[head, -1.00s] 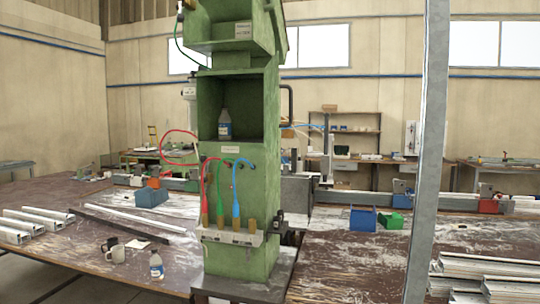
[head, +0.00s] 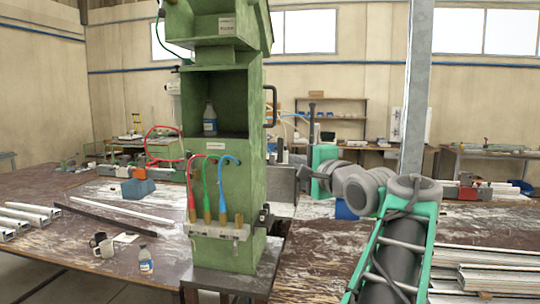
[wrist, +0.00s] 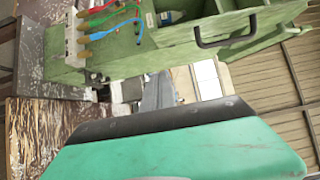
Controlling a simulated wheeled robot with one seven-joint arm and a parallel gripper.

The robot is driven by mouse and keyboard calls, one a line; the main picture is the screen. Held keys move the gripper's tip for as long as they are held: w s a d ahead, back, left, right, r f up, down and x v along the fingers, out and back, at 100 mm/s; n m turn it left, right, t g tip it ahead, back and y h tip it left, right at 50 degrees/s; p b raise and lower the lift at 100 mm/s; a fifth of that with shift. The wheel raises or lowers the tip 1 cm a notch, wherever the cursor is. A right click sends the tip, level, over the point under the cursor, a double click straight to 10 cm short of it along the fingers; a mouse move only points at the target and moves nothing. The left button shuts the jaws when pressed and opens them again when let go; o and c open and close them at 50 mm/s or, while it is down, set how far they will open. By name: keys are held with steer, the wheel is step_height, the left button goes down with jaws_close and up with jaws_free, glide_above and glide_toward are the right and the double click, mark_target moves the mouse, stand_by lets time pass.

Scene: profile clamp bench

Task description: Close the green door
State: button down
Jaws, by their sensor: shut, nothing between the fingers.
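The green cabinet column (head: 235,225) stands on the bench, its middle compartment open with a bottle (head: 209,118) inside. The green door (head: 258,100) shows nearly edge-on at the compartment's right side, standing open, with a dark handle (head: 272,98) on its outer face. In the wrist view the column lies sideways, and the handle (wrist: 224,43) shows on a green panel. My gripper (head: 305,175) is right of the column, below the handle and apart from it. It is shut and empty; its fingertips are hard to make out. Its teal housing (wrist: 180,150) fills the lower wrist view.
Red, green and blue hoses (head: 207,185) run down the column's front. A grey post (head: 416,100) stands behind my arm. Metal profiles (head: 490,265) are stacked at right.

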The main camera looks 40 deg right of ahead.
steer(key=w+a+p, duration=0.1)
steer(key=w+a, duration=0.1)
steer(key=w, duration=0.5)
steer(key=shift+w+p, duration=0.3)
steer(key=shift+w, duration=0.05)
